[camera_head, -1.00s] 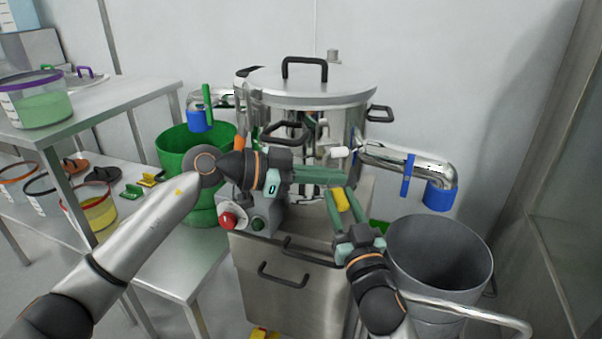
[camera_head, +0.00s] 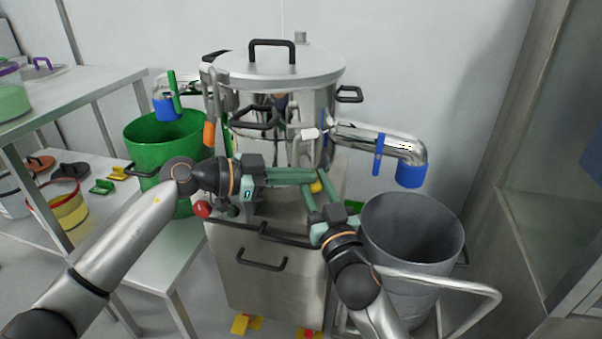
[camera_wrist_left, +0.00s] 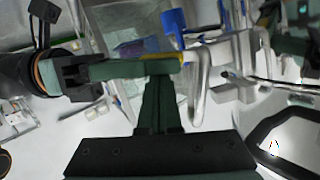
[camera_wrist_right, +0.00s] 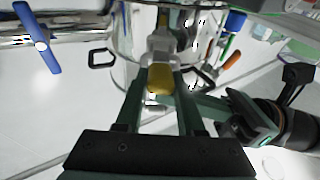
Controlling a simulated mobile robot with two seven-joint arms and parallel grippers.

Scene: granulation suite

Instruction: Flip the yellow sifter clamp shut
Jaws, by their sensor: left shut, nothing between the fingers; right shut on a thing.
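The yellow clamp handle (camera_head: 316,187) is on the front of the steel sifter (camera_head: 312,100), low on its right side. It is mostly hidden by my fingers in the head view. In the right wrist view the yellow handle (camera_wrist_right: 160,78) lies between the fingertips of my right gripper (camera_wrist_right: 155,92), which is shut on it. A grey metal bracket shows just beyond it. My left gripper (camera_head: 314,177) is shut and empty, its fingers pointing right across the sifter front, close to my right fingertips. In the left wrist view the yellow (camera_wrist_left: 168,57) shows beside the right fingers.
A grey bin (camera_head: 412,225) stands right, below the blue-capped outlet pipe (camera_head: 385,140). A green bin (camera_head: 160,145) stands left. A red button (camera_head: 201,209) sits left of my left fingers. Steel shelving (camera_head: 100,85) is at far left.

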